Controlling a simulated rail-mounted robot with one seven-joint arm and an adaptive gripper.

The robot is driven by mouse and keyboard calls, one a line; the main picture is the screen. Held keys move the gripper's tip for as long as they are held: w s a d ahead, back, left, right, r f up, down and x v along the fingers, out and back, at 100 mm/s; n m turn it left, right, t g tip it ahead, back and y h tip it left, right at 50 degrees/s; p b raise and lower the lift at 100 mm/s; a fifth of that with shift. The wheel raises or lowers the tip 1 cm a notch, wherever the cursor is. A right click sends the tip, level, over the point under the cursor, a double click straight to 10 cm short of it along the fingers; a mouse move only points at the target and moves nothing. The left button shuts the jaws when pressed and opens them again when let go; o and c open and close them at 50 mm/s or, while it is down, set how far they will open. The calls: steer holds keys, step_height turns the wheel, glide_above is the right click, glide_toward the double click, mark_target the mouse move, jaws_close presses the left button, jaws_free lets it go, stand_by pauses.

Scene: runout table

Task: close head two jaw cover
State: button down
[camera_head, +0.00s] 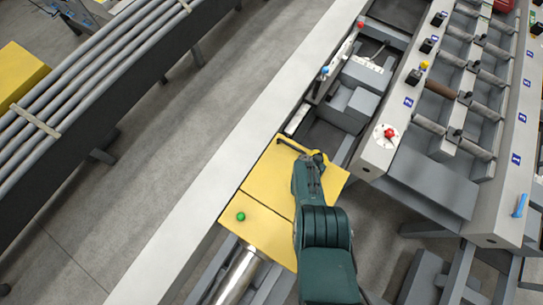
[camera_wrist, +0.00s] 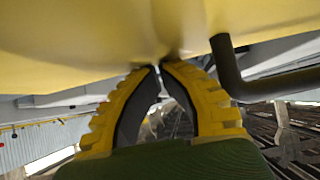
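A yellow cover (camera_head: 268,172) with a dark bar handle (camera_head: 288,146) near its far edge lies at the middle of the head view. My gripper (camera_head: 318,156) is at the cover, to the right of the handle. In the wrist view the yellow surface (camera_wrist: 90,40) fills the top, and the dark handle (camera_wrist: 228,70) bends down to the right of my gripper (camera_wrist: 161,67). The fingertips meet at or just under the yellow surface, with nothing seen between them. The handle is outside the fingers. Whether the tips touch the cover is unclear.
A second yellow panel (camera_head: 258,232) with a green button adjoins the cover, above a metal bar (camera_head: 238,277). A grey-white rail (camera_head: 215,165) runs along the left. A console with a red knob (camera_head: 389,132) stands right. Pipes lie on a rack (camera_head: 95,68) at upper left.

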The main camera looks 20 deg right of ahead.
step_height(320, 180, up, 6)
steer(key=p, duration=0.5)
steer(key=shift+f, duration=0.25)
steer(key=p+v, duration=0.9)
steer(key=p, duration=0.1)
